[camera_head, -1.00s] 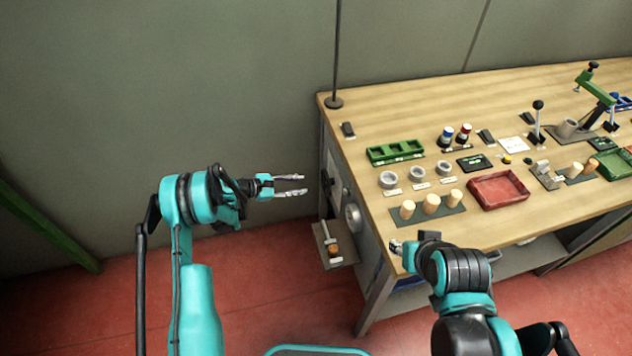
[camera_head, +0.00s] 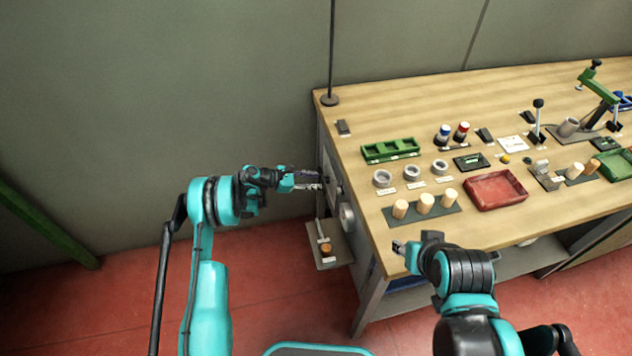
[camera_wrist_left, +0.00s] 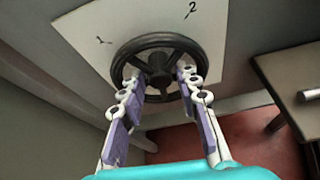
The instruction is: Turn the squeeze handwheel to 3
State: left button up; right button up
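The black handwheel (camera_wrist_left: 158,75) is mounted on a pale plate (camera_wrist_left: 85,38) in the left wrist view. The numbers 1 (camera_wrist_left: 104,41) and 2 (camera_wrist_left: 190,10) show on the plate above it; no 3 shows. My left gripper (camera_wrist_left: 159,78) is open, with one finger on each side of the wheel's hub and the tips over the rim. I cannot tell whether they touch it. In the head view my left gripper (camera_head: 320,181) is at the bench's left side and largely hides the wheel. My right gripper (camera_head: 398,247) is by the bench's front edge; its opening is unclear.
A grey round part (camera_head: 347,216) sits on the bench side below the wheel, above a small shelf (camera_head: 328,256). The bench top (camera_head: 400,105) holds a green tray (camera_head: 391,150), a red tray (camera_head: 496,189), several corks and rings. Open floor lies left of the bench.

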pick_arm(q)
grip_shut()
jog(key=shift+s+d+f+m+t+y, duration=0.1)
jog(key=shift+s+m+t+y, duration=0.05)
jog(key=shift+m+t, duration=0.85)
jog(key=shift+s+m+t+y, duration=0.15)
jog(key=shift+m+t, duration=0.55)
jog(key=shift+m, duration=0.6)
grip_release()
